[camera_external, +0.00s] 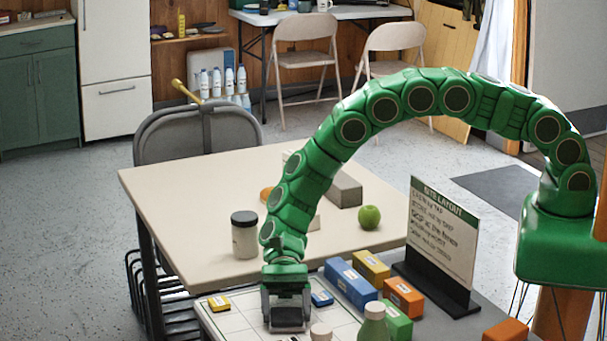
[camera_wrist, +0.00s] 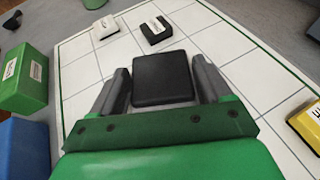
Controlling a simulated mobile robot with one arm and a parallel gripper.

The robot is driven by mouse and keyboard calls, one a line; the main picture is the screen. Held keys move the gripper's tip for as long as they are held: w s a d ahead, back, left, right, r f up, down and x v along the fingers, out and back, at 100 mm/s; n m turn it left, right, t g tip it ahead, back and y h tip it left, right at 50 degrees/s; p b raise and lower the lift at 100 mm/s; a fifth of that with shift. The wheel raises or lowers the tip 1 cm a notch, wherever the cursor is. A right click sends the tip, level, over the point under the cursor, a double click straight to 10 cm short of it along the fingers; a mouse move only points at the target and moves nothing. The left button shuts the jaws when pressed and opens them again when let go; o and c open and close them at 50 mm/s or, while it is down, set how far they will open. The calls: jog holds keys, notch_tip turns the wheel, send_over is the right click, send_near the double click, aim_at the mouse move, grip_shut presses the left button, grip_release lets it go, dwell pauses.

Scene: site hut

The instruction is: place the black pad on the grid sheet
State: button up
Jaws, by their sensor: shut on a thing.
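The black pad (camera_wrist: 162,78) is a dark, flat, squarish piece in the wrist view. My gripper (camera_wrist: 162,88) is shut on it, with one grey finger at each side. In the external view my gripper (camera_external: 288,315) points down over the grid sheet (camera_external: 228,324), at the table's near side. The grid sheet (camera_wrist: 85,80) is white with dark lines and a green border, and it shows under and around the pad in the wrist view. The pad is low over the sheet; I cannot tell whether it touches.
A small black labelled block (camera_wrist: 156,30) and a white one (camera_wrist: 103,28) lie beyond the pad. A yellow block (camera_external: 219,303) and a small blue block (camera_external: 322,298) flank my gripper. Larger blocks, a green bottle (camera_external: 374,322) and a sign (camera_external: 440,240) stand right.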

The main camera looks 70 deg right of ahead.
jog(key=shift+f, duration=0.25)
jog(key=o, duration=1)
jog(key=shift+r, duration=0.1)
jog(key=shift+d+r, duration=0.1)
jog(key=v, duration=1.1)
jog(key=shift+d+r, duration=0.1)
jog(key=shift+w+d+r, duration=0.15)
jog(key=shift+d, duration=0.1)
